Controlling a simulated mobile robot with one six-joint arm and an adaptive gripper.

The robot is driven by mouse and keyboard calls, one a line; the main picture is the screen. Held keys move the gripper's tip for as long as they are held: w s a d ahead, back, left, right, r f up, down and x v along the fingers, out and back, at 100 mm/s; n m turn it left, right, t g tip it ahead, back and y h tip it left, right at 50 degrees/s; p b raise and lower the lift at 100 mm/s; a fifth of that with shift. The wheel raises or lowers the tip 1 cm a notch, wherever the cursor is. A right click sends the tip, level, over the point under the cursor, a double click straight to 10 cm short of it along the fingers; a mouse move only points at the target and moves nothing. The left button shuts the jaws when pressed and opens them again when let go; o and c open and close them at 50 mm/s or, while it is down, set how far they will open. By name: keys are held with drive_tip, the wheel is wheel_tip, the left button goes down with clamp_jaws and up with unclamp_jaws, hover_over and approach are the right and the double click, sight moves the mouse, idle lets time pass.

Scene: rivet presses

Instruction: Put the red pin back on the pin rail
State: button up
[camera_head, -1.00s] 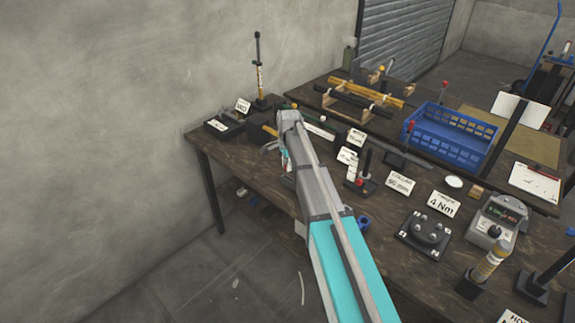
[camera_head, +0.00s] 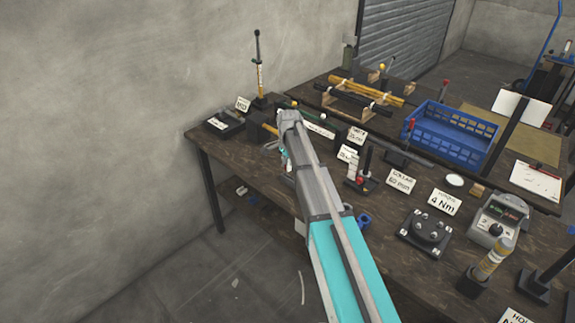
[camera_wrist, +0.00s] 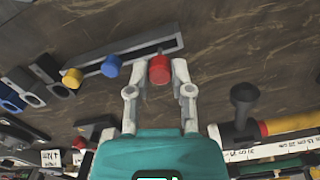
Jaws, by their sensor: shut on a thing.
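The red pin (camera_wrist: 159,69) is between my gripper's (camera_wrist: 160,75) two fingertips in the wrist view, and the gripper is shut on it. The pin rail (camera_wrist: 120,57), a grey strip with a dark slot, lies just beyond the pin. A blue pin (camera_wrist: 111,66) and a yellow pin (camera_wrist: 73,78) stand along it to the left of the red pin. The red pin overlaps the rail's right part in the picture; I cannot tell whether it touches the rail. In the head view my arm hides the pins and most of the gripper.
A black-knobbed lever (camera_wrist: 243,96) and a yellow cylinder (camera_wrist: 290,124) are right of the gripper in the wrist view. In the head view, a blue crate (camera_head: 450,137), a black puck fixture (camera_head: 427,233) and a small meter (camera_head: 499,218) stand on the bench.

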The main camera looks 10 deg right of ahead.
drive_tip(key=shift+f+b, duration=1.55)
drive_tip(key=shift+f, duration=0.05)
drive_tip(key=o, duration=0.9)
drive_tip(key=shift+r, duration=0.2)
